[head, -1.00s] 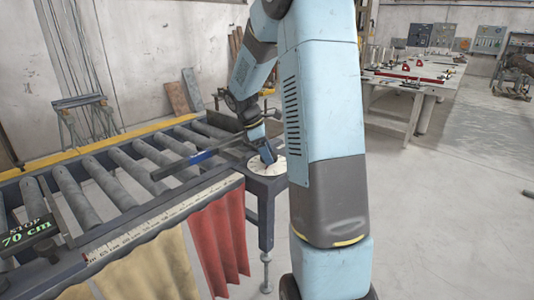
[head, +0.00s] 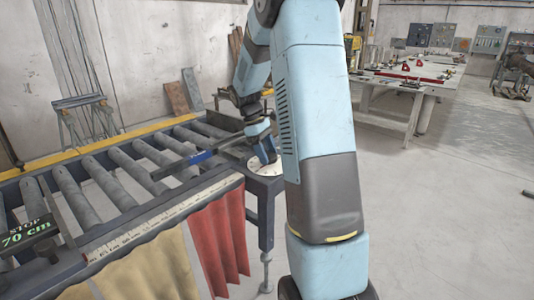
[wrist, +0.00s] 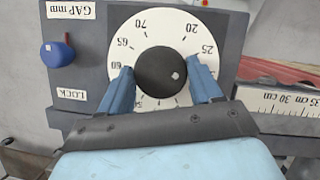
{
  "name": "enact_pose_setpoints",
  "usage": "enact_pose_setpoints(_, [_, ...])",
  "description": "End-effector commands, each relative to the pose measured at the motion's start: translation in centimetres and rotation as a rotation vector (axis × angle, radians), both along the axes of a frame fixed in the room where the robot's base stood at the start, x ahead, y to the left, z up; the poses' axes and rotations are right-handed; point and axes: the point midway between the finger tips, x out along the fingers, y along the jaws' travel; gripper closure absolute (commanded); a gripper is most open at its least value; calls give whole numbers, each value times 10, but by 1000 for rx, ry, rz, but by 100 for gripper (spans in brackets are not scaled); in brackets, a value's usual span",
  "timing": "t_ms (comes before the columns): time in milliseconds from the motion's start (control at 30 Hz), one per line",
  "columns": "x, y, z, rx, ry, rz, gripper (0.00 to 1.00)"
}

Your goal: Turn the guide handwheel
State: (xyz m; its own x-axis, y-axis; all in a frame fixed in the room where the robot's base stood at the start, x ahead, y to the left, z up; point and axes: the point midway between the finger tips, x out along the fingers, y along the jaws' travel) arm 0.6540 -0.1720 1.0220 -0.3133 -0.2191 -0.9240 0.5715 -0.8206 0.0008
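In the head view the white dial (head: 272,169) sits on the near right corner of the roller table, with the knob hidden behind my gripper (head: 265,158). In the wrist view my gripper (wrist: 160,66) is open, its blue fingers over the dial on either side of the knob.
A blue lock knob (wrist: 57,53) stands beside the dial. A ruler (head: 150,222) runs along the front edge, above red (head: 220,240) and yellow curtains. A STOP 70 cm display (head: 27,235) is at left. Open floor lies at right.

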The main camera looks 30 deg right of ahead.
Motion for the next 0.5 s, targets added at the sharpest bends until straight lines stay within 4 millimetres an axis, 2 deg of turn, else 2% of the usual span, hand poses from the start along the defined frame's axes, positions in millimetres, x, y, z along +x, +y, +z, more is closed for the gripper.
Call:
enact_pose_setpoints(33, [1, 0, 1, -1, -2, 1, 31])
enact_pose_setpoints(233, [0, 0, 0, 0, 0, 1, 12])
enact_pose_setpoints(500, [0, 0, 1, 0, 0, 1, 12])
